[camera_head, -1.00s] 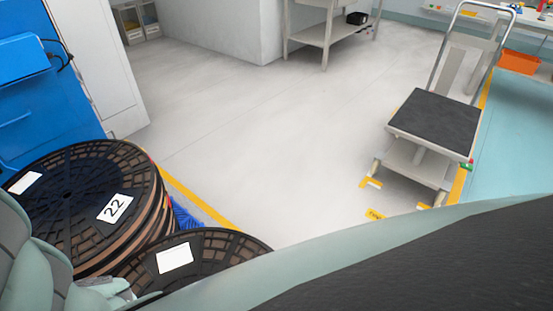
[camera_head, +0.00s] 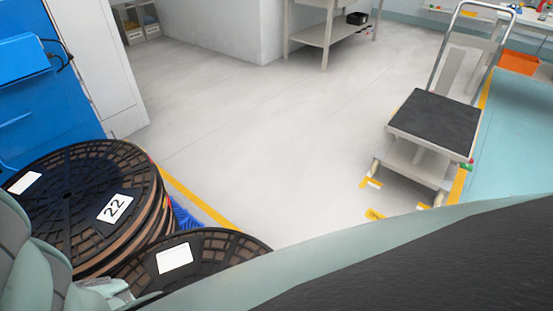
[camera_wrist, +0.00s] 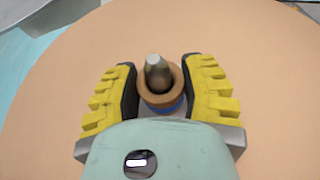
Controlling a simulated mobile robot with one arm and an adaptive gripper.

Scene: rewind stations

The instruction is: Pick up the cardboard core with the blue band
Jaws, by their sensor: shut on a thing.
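In the wrist view the cardboard core (camera_wrist: 173,75) is a short brown tube with a blue band (camera_wrist: 173,109) low on its side. A grey metal pin with a rounded tip (camera_wrist: 157,70) stands up inside the core's opening. My gripper (camera_wrist: 160,90) has its yellow-backed dark fingers on either side of the core and is shut on it. A broad tan round surface (camera_wrist: 60,75) lies beneath. The core's lower end is partly hidden by the gripper body. The head view does not show the core or the gripper's fingers.
Black reels, one labelled 22 (camera_head: 88,195), are stacked at the lower left, with another labelled reel (camera_head: 215,245) beside them. A blue machine (camera_head: 45,90) stands behind. A cart with a black top (camera_head: 435,120) is at the right. The middle floor is clear.

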